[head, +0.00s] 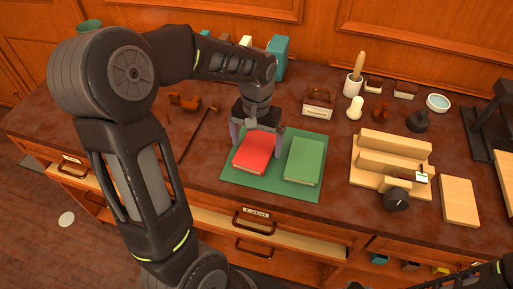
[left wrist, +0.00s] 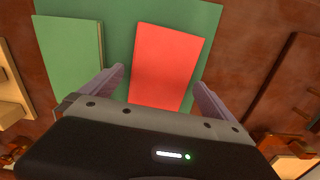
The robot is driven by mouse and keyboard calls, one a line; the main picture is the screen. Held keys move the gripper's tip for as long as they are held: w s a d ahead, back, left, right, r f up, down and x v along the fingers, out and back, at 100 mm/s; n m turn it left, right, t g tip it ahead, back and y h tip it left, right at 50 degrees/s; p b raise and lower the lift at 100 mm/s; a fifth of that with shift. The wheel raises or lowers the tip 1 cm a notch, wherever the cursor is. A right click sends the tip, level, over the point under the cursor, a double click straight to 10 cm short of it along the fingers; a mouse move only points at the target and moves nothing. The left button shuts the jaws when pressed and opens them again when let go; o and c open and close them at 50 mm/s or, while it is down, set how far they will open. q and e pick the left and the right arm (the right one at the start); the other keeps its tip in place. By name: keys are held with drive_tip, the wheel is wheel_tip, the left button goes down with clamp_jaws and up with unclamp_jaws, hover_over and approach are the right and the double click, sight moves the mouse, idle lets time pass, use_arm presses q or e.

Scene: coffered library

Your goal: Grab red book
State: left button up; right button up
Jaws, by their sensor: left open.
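The red book (head: 254,152) lies flat on a green mat (head: 268,190) on the wooden desk, left of a green book (head: 303,161). My left gripper (head: 256,138) is over the far end of the red book, pointing down, with its fingers apart. In the left wrist view the red book (left wrist: 168,65) lies between the two open fingers (left wrist: 160,90), and the green book (left wrist: 70,55) is to its left. I cannot tell whether the fingers touch the book. Part of my right arm shows at the bottom right of the head view; its gripper is not visible.
A stepped wooden stand (head: 392,160) with a dark round knob (head: 396,198) stands right of the mat. A label holder (head: 318,103) and a cup with a wooden tool (head: 353,84) stand behind. Upright books (head: 278,58) are at the back. A drawer (head: 270,232) below is partly open.

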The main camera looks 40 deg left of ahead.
sight(257, 148)
use_arm(q)
drive_tip(key=shift+f, duration=0.55)
drive_tip(key=shift+c, duration=0.4)
drive_tip(key=c, duration=1.3)
drive_tip(key=shift+r, duration=0.1)
wheel_tip(257, 148, up, 10)
drive_tip(key=shift+f, duration=0.1)
